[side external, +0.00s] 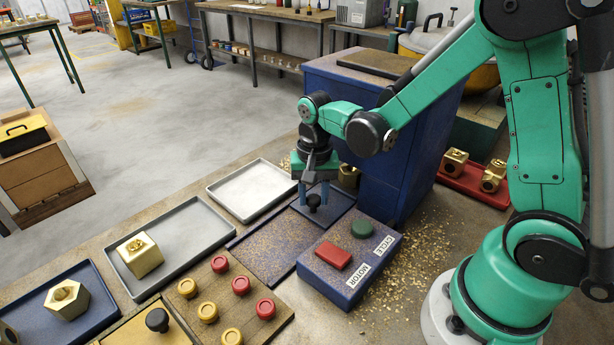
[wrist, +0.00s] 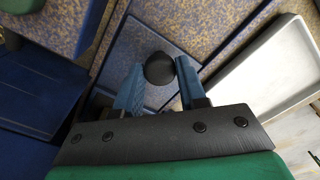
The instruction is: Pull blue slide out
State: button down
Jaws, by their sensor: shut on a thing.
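The blue slide (side external: 330,207) is a flat blue plate with a round black knob (side external: 314,200), lying in a blue track (side external: 268,252) in front of the blue machine. In the side view my gripper (side external: 315,194) points down over the slide with its blue fingers at the knob. In the wrist view my gripper (wrist: 160,80) has its two fingers on either side of the black knob (wrist: 160,68), shut on it. The slide (wrist: 137,50) shows around the knob there. The slide's rear end is partly hidden by my gripper and the machine.
A blue control box (side external: 335,280) with a red MOTOR button and a green CYCLE button stands right of the track. An empty white tray (side external: 250,188) lies to the left. Brass chips cover the track, which is otherwise free toward the front. A grey tray (side external: 185,225) holds a brass part.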

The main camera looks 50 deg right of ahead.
dwell(0.8)
jog(key=a, duration=1.4)
jog(key=shift+a, duration=0.25)
jog(key=c, duration=0.5)
grip_release()
jog(key=shift+c, duration=0.2)
jog(key=shift+o, duration=0.2)
jog(key=shift+r, duration=0.1)
jog(key=shift+r, duration=2.7)
